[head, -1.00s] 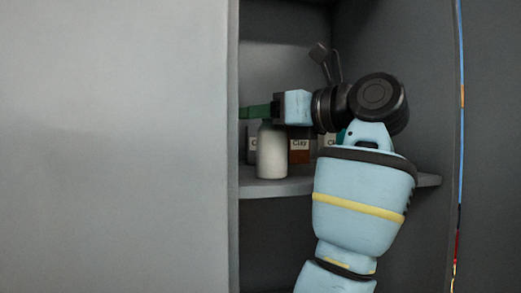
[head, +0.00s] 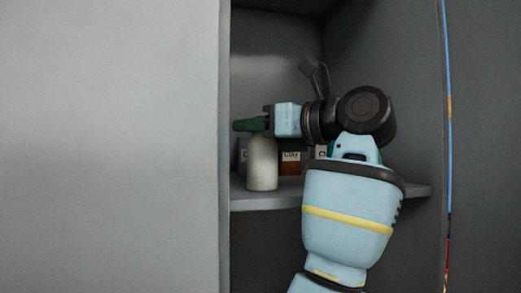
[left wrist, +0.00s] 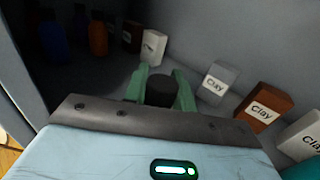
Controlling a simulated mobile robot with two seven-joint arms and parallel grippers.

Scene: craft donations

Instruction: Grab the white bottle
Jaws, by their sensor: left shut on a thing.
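The white bottle (head: 262,163) stands upright on the shelf inside the cabinet, near the shelf's left front. My left gripper (head: 250,124) is at its top, with green fingers reaching across it from the right. In the left wrist view, a dark round cap (left wrist: 161,91) sits between the two green fingers, which are shut on it. The bottle's white body is hidden below the cap in that view. The bottle's base appears to rest on the shelf. My right gripper is not in view.
Clay boxes stand behind the bottle on the shelf (head: 268,203): a grey one (left wrist: 217,82), a brown one (left wrist: 263,107) and a white one (left wrist: 304,134). Blue and orange bottles (left wrist: 97,36) stand at the wrist view's upper left. A grey panel (head: 110,150) fills the head view's left.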

